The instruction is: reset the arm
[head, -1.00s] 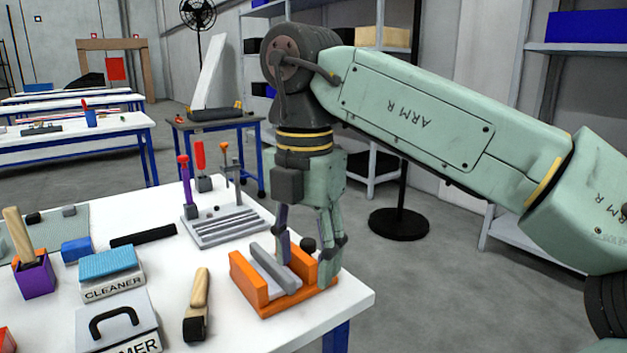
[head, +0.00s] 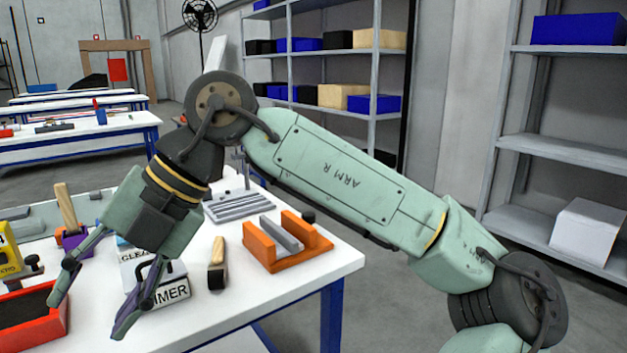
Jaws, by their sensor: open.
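My arm reaches in from the right in the head view, with its elbow low at the right and its wrist raised over the table. My gripper (head: 92,312) points down and to the left, its two fingers spread wide apart with nothing between them. It hangs in front of the white table (head: 335,262), over its near left part. An orange holder (head: 262,247) with a grey bar (head: 282,235) in its slot sits near the table's right corner, apart from my gripper.
A box marked "IMER" (head: 172,293) is partly hidden behind a finger. A red tray (head: 33,318) is at the near left. A grey slotted rack (head: 238,205) stands behind. Open floor lies right of the table.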

